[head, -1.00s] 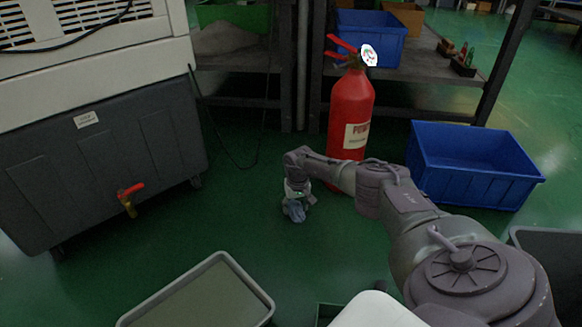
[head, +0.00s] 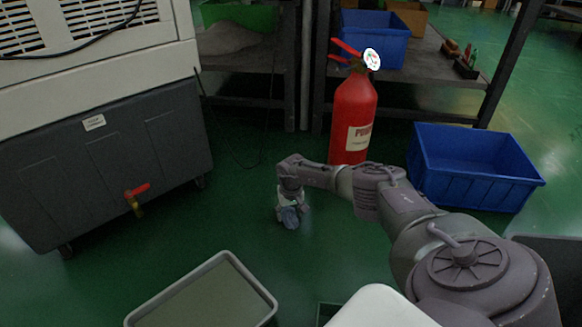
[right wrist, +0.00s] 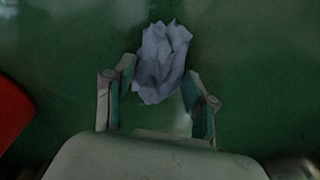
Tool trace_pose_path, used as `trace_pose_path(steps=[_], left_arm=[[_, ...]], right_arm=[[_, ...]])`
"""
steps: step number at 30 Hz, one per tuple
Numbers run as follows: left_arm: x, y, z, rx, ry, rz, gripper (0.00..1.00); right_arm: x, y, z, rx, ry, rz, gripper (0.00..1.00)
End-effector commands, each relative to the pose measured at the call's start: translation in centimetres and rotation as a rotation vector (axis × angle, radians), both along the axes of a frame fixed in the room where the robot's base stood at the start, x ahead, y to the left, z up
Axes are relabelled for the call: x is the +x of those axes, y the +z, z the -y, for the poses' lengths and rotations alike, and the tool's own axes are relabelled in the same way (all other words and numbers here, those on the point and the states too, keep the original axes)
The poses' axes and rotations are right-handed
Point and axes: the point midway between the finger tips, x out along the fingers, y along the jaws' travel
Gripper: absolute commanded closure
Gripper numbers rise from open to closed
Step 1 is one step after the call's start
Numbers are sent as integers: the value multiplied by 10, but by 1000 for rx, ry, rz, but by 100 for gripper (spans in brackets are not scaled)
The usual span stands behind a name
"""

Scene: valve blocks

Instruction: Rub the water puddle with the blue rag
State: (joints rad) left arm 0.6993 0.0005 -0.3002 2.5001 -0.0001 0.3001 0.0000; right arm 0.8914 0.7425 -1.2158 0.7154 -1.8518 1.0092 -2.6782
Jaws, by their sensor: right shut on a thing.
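The crumpled blue-grey rag (head: 291,217) is at the fingertips of my right gripper (head: 283,210), low over the green floor in the middle of the head view. In the right wrist view the rag (right wrist: 163,58) sits between and beyond the two fingertips. The right gripper is shut on it. Whether the rag touches the floor is hard to tell. I cannot make out a clear outline of the water puddle on the dark, shiny floor. My left gripper is not in view.
A red fire extinguisher (head: 352,120) stands just behind my right arm. A blue bin (head: 475,180) is at the right. A grey machine (head: 95,165) with a red-handled valve (head: 136,191) is at the left. A grey tray (head: 150,305) lies at the front. Floor left of the gripper is clear.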

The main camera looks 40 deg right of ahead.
Motion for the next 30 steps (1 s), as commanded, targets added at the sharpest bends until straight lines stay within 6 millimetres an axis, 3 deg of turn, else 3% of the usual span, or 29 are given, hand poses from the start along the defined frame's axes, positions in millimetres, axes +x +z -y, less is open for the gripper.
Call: trace_pose_path(steps=[5, 22, 30], left_arm=[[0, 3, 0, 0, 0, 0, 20], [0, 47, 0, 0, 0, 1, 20], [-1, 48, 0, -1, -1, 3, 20]], right_arm=[[0, 4, 0, 1, 0, 0, 72], [0, 60, 0, 0, 0, 1, 72], [0, 60, 1, 0, -1, 0, 72]])
